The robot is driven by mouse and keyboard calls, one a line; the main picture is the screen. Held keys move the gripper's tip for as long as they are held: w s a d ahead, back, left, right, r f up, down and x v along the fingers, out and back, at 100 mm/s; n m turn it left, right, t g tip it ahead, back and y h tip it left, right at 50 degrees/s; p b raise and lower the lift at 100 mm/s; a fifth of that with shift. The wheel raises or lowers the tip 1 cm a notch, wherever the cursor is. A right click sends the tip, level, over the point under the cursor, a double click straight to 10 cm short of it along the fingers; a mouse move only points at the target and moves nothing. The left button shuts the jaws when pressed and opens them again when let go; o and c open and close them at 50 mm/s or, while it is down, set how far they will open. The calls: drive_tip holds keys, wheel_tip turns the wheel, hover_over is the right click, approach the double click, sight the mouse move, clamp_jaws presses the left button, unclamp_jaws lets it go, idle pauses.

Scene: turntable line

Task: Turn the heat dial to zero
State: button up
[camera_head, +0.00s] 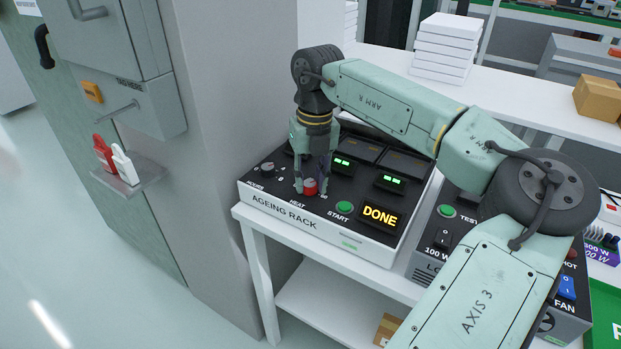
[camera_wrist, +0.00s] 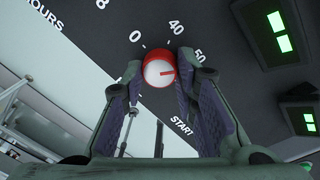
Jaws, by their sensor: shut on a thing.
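The heat dial (camera_head: 310,187) is a red knob above the printed word HEAT on the front of the ageing rack (camera_head: 330,235). My gripper (camera_head: 311,183) reaches down over the panel. In the wrist view my gripper (camera_wrist: 160,80) is shut on the dial, with one finger on each side. The fingers hide part of the scale.
An hours knob (camera_head: 267,168) is left of the dial and a green start button (camera_head: 344,207) is right of it. A display (camera_head: 380,216) reads DONE. A load unit with a fan switch (camera_head: 565,287) stands at right. A grey cabinet wall (camera_head: 235,90) rises close at left.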

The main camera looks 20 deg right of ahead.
clamp_jaws()
drive_tip(key=n, duration=0.5)
drive_tip(key=shift+w+n+b, duration=0.1)
drive_tip(key=shift+n+b, duration=0.2)
drive_tip(key=shift+b, duration=0.05)
drive_tip(key=n, duration=1.2)
drive_tip(key=shift+w+n+g+h, duration=0.15)
drive_tip(key=shift+n+g+h, duration=0.15)
drive_tip(key=shift+n, duration=0.1)
drive_tip(key=n, duration=0.5)
drive_tip(key=shift+n, duration=0.4)
